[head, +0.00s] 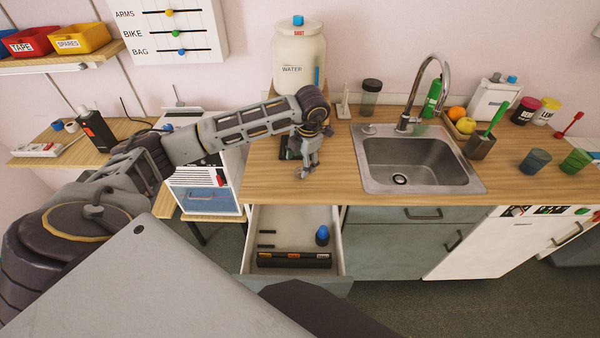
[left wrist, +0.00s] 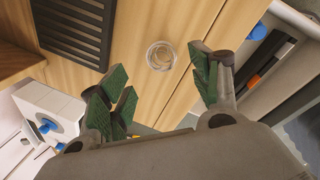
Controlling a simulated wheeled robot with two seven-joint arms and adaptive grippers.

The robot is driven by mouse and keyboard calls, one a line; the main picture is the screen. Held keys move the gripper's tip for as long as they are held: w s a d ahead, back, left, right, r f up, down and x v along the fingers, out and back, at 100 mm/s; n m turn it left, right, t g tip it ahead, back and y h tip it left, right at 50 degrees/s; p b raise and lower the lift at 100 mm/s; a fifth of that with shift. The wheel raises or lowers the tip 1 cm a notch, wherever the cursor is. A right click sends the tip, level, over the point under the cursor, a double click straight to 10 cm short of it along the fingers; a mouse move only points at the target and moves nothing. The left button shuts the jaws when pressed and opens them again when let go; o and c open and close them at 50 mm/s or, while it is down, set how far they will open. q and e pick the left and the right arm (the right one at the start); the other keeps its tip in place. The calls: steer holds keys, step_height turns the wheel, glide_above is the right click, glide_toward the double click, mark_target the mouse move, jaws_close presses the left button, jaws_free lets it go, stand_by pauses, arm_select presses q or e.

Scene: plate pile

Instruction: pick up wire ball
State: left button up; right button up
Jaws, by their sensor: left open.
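In the left wrist view the wire ball (left wrist: 160,56) is a small pale loop of thin coiled wire on the wooden counter. My left gripper (left wrist: 160,85) is open above the counter, its green-padded fingers on either side and the wire ball beyond the gap between them. Nothing is held. In the head view my left gripper (head: 304,171) hangs over the counter's front area, left of the sink. I cannot make out the wire ball there; the gripper may hide it. My right gripper is not in view.
A dark slatted rack (left wrist: 75,30) lies close by on the counter. An open drawer (head: 250,226) below the front edge holds a blue-capped bottle (head: 322,236) and a dark strip. The sink (head: 372,177) is to the right; a water jar (head: 299,62) stands behind.

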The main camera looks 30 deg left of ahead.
mark_target(301, 169)
arm_select(q)
steer(key=shift+f, duration=0.2)
steer(key=shift+f, duration=0.1)
steer(key=shift+w+a+f+p, duration=0.1)
steer(key=shift+w+f+p, duration=0.1)
steer(key=shift+f, duration=0.6)
steer(key=shift+w+a+f+p, duration=0.1)
steer(key=shift+f+p, duration=0.15)
steer(key=shift+f, duration=0.6)
steer(key=shift+w+a+f+p, duration=0.1)
steer(key=shift+f+p, duration=0.1)
steer(key=shift+f, duration=0.6)
steer(key=c, duration=0.9)
